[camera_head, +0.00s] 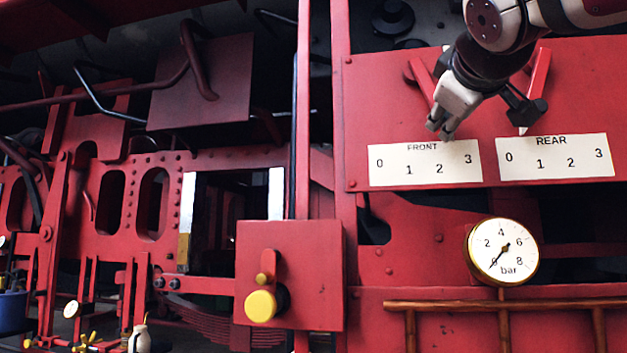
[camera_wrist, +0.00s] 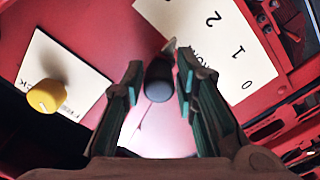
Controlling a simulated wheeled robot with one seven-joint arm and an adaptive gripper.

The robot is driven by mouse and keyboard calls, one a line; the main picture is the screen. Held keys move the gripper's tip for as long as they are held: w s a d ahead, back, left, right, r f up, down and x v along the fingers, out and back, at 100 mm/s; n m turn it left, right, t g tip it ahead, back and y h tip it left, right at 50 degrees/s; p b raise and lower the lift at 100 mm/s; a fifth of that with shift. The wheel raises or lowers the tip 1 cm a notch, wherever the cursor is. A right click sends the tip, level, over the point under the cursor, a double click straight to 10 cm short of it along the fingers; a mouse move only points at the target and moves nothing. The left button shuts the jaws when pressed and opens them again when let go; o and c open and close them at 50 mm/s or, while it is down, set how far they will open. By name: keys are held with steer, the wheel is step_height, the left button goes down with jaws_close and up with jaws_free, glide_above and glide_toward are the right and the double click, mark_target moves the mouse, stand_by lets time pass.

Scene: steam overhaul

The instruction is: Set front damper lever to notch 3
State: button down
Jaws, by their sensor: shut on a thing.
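The front damper lever (camera_head: 421,84) is a red bar on the red panel. It leans down and to the right in the head view, toward the higher-number side of the FRONT scale plate (camera_head: 385,179), marked 0 to 3. My gripper (camera_head: 443,128) is at its lower end, just above the plate, and hides the pointer tip there. The plate (camera_wrist: 225,75) shows beyond. I cannot read the exact notch.
The rear lever (camera_head: 540,72), with a black handle (camera_head: 524,108), stands close right of my gripper above the REAR plate (camera_head: 560,172). A pressure gauge (camera_head: 502,251) is below. A yellow knob (camera_wrist: 47,95) on a white plate shows at left in the wrist view.

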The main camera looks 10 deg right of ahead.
steer(key=shift+s+d+r+n+p, duration=0.25)
steer(key=shift+d+r+n+p, duration=0.25)
steer(key=shift+n, duration=0.3)
steer(key=shift+d, duration=0.1)
steer(key=c, duration=1.4)
jaws_free()
steer(key=shift+s+f, duration=0.1)
steer(key=v, duration=1.1)
steer(key=shift+s, duration=0.4)
